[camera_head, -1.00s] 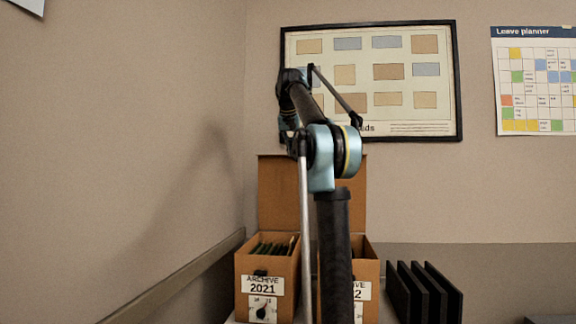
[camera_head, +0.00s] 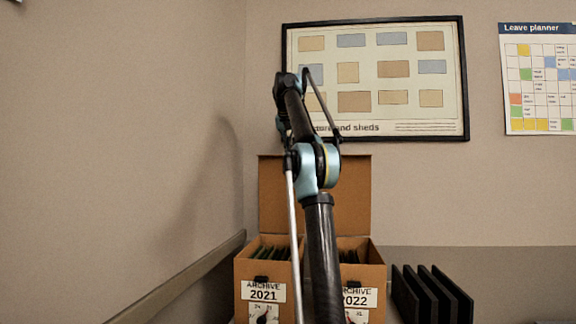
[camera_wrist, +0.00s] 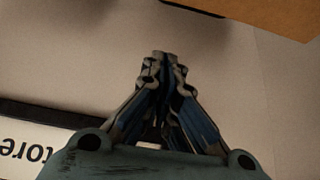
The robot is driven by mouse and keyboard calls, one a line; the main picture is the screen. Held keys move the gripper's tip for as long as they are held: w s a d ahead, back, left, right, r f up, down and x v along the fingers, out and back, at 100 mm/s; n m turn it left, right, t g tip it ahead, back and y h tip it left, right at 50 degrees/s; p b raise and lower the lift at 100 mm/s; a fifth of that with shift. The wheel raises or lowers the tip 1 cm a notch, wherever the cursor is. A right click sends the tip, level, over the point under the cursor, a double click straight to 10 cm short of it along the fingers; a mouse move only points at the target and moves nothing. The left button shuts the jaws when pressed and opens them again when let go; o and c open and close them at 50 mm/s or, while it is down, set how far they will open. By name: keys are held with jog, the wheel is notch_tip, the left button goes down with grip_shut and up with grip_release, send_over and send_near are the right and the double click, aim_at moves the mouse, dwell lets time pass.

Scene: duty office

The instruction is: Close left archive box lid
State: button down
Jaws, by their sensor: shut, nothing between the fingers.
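The left archive box (camera_head: 244,290), brown cardboard labelled ARCHIVE 2021, stands open with dark files inside. Its lid (camera_head: 272,205) stands upright at the back, above the box opening. My arm crosses in front and hides part of the lids and the gap between the boxes. In the wrist view my gripper (camera_wrist: 163,58) is shut and empty, its fingertips together against the beige wall. A brown cardboard surface (camera_wrist: 275,14), which looks like a lid, shows at the top right, apart from the fingers. In the head view the fingers cannot be made out.
A second open box (camera_head: 374,285), ARCHIVE 2022, stands close on the right with its lid (camera_head: 355,200) upright. Black upright files (camera_head: 440,295) stand further right. A framed poster (camera_head: 400,136) hangs above. A wall rail (camera_head: 190,275) runs along the left wall.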

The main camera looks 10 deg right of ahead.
notch_tip(320, 180, down, 7)
dwell(0.8)
jog(key=shift+d, duration=0.1)
